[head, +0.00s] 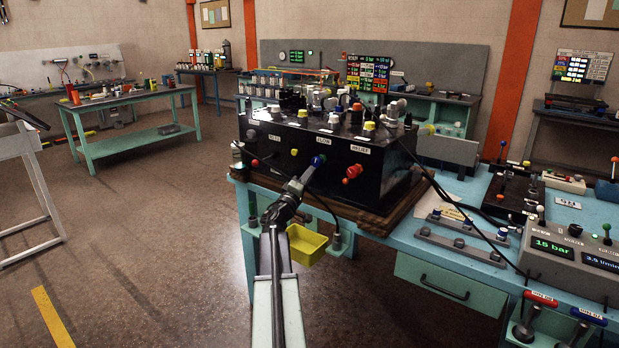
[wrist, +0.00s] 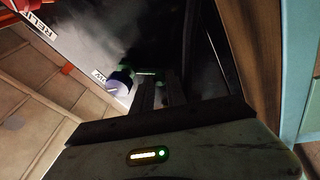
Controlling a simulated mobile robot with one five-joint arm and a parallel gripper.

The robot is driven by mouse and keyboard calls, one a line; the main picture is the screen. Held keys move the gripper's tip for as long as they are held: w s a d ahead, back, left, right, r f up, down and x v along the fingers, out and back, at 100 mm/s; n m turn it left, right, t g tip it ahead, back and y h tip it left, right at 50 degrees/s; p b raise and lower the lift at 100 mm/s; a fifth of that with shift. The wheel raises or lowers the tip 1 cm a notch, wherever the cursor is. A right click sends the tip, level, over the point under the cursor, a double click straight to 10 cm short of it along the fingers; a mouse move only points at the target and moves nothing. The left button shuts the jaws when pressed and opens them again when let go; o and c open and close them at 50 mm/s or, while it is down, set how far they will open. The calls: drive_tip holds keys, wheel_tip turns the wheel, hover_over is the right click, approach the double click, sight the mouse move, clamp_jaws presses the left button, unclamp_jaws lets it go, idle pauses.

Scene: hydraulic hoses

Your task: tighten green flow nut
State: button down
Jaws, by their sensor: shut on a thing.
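The black hydraulic box (head: 270,147) stands on the bench with labels on its front, one reading FLOW (head: 323,141). Below that label is a blue knob (head: 318,161). My gripper (head: 307,175) reaches up to the front at this knob. In the wrist view the green flow nut (wrist: 127,69) shows behind a pale purple knob (wrist: 119,83). My gripper's fingers (wrist: 160,84) are shut at the green nut, and their dark surroundings hide the exact contact. How far the nut is turned cannot be seen.
A red knob (head: 352,171) sits right of the blue one, under the RELIEF label. A yellow bin (head: 306,244) hangs below the bench edge near my arm. Dark hoses run over the blue bench (head: 400,243). The floor at left is open.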

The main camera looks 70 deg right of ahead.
drive_tip(key=c, duration=1.3)
unclamp_jaws()
drive_tip(key=shift+c, duration=0.2)
